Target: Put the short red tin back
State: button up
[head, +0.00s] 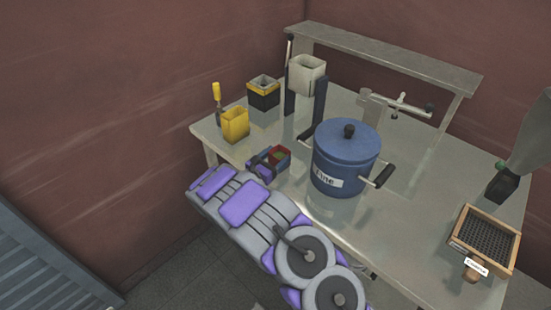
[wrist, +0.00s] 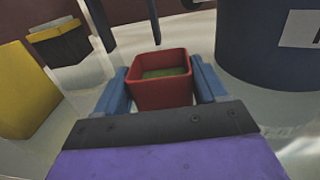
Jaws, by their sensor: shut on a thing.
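The short red tin (head: 278,157) is an open square box with something green inside. It also shows in the wrist view (wrist: 160,93), upright between the two blue fingers of my gripper (wrist: 163,90). The fingers are shut on its left and right sides. In the head view my gripper (head: 266,163) is at the table's near edge, left of the blue pot. The tin's underside is hidden, so I cannot tell whether it touches the table.
A blue lidded pot (head: 345,158) stands close on the right. A yellow tin (head: 235,125) and a black-and-yellow tin (head: 263,94) stand to the left. A white container (head: 306,75) is held at the stand behind. A wooden-framed sieve (head: 485,240) lies at far right.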

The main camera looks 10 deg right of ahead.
jog(key=shift+f, duration=0.1)
jog(key=o, duration=1.3)
jog(key=shift+c, duration=0.2)
